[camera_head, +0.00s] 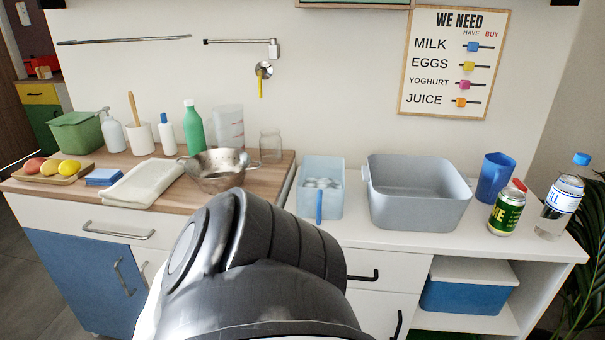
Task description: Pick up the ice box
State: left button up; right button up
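A light blue, open-topped box (310,202) stands on the white counter near the middle of the camera_head view. It holds several whitish, ice-like lumps, and a blue handle-like piece stands upright at its front. It looks like the ice box. A large grey tub (420,208) stands just to its right, with a small gap between them. A dark, ribbed link of my arm fills the lower middle of the view, in front of and below the box. Neither gripper shows.
Right of the tub are a blue jug (494,178), a green can (506,212) and a clear bottle (558,208). On the wooden worktop at left are a metal colander (217,172), a folded cloth (145,183), a glass jar (270,147) and other kitchenware. The counter's front strip is clear.

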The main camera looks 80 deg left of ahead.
aim_at(320, 187)
jog(key=u, duration=1.9)
jog(key=k, duration=0.15)
jog(key=u, duration=0.95)
jog(key=i, duration=0.25)
jog(key=z, duration=0.5)
